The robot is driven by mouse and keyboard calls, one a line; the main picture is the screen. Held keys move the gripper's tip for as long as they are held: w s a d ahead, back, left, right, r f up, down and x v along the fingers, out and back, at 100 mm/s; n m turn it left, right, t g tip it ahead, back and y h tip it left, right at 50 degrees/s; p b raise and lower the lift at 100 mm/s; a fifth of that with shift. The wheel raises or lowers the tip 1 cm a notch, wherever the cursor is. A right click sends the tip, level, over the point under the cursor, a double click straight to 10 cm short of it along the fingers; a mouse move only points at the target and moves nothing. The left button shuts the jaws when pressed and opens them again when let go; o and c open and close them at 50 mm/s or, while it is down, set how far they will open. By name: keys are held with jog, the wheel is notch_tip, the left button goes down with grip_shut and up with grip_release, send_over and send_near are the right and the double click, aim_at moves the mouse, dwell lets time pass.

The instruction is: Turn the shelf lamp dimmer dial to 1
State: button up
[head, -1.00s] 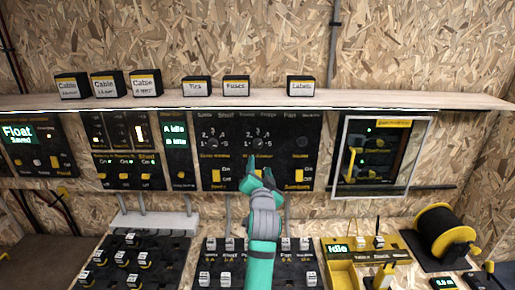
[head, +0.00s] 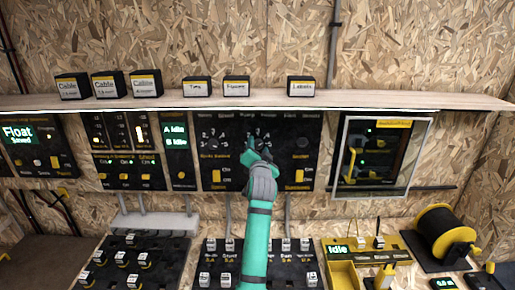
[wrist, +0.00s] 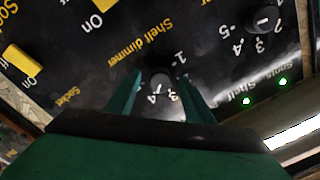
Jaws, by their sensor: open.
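The shelf dimmer dial (wrist: 160,78) is a small dark round knob on the black panel, with white numbers around it and yellow "Shelf dimmer" lettering beside it in the wrist view. My gripper (wrist: 160,92) is open, with one green finger on each side of the dial. Whether the fingers touch it I cannot tell.
A second numbered dial (head: 213,143) is left of my gripper. Yellow switches (head: 216,177) sit lower on the panel. A wooden shelf (head: 390,100) with labelled boxes runs above. A framed cover (head: 425,155) stands to the right.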

jog(key=shift+w, duration=0.25)
jog(key=c, duration=1)
jog(key=shift+a, duration=0.1)
jog(key=shift+c, duration=0.2)
